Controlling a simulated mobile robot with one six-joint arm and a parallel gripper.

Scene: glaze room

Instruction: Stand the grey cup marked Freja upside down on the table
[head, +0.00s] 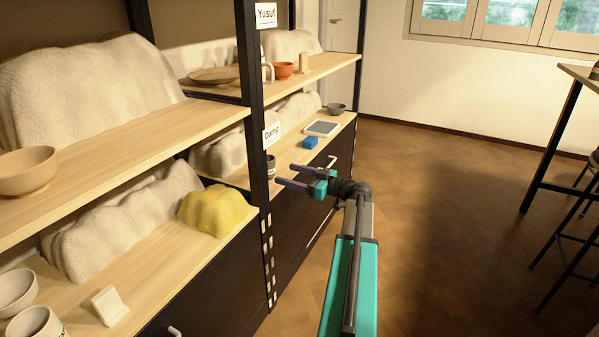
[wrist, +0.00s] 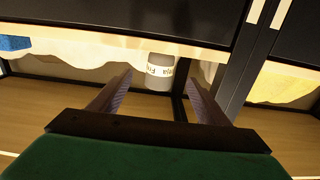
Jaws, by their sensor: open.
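The grey cup with a white name band reading roughly Freja (wrist: 160,73) stands on a wooden shelf in the wrist view, which looks upside down. It shows between my fingers in that picture, apart from them and farther in. In the head view a dark grey cup (head: 271,164), likely the same one, is partly hidden by the black post beside the Damp label. My gripper (head: 283,175) is open and empty, pointing left at that shelf's front edge. A tall table (head: 575,73) stands at the far right, only its corner and legs in view.
The post (head: 255,110) stands close to the cup. A blue block (head: 310,142), a grey tablet-like slab (head: 322,128) and a small dark bowl (head: 336,108) share the shelf. A yellow draped lump (head: 215,209) is in the nearer bay. Stools are by the table; the floor between is clear.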

